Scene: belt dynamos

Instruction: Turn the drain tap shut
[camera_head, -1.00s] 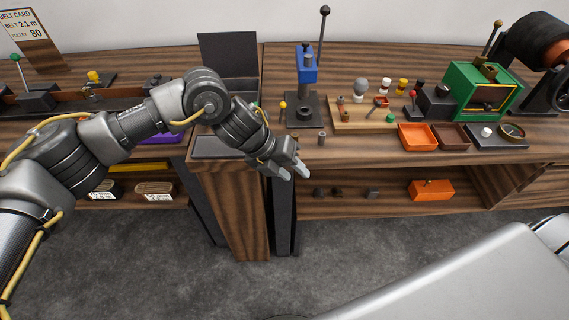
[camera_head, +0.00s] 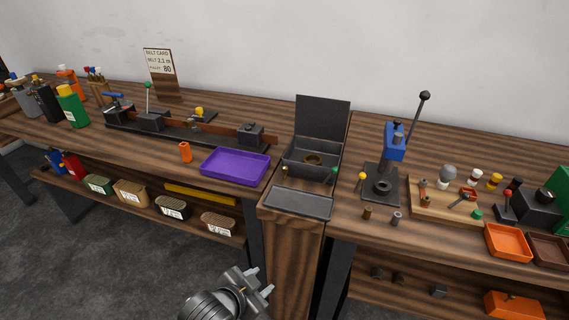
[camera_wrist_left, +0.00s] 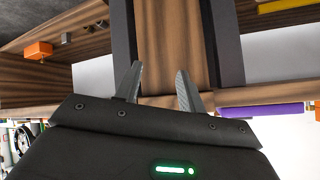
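A dark open basin (camera_head: 304,170) with a raised lid stands on the bench at the middle of the head view. A small green knob (camera_head: 334,173) shows at its right front corner; it may be the drain tap, but its handle's setting is too small to tell. A round brass-coloured ring (camera_head: 313,160) lies inside the basin. My left gripper (camera_head: 260,281) is low in the head view, in front of the bench and apart from the basin. Its fingers stand apart with nothing between them in the left wrist view (camera_wrist_left: 157,84). My right gripper is not in view.
A flat dark panel (camera_head: 298,203) lies in front of the basin. A purple tray (camera_head: 235,166) is to its left, and a press with a blue head (camera_head: 396,142) to its right. Small metal cylinders (camera_head: 397,218) stand near the front edge. The floor at lower left is clear.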

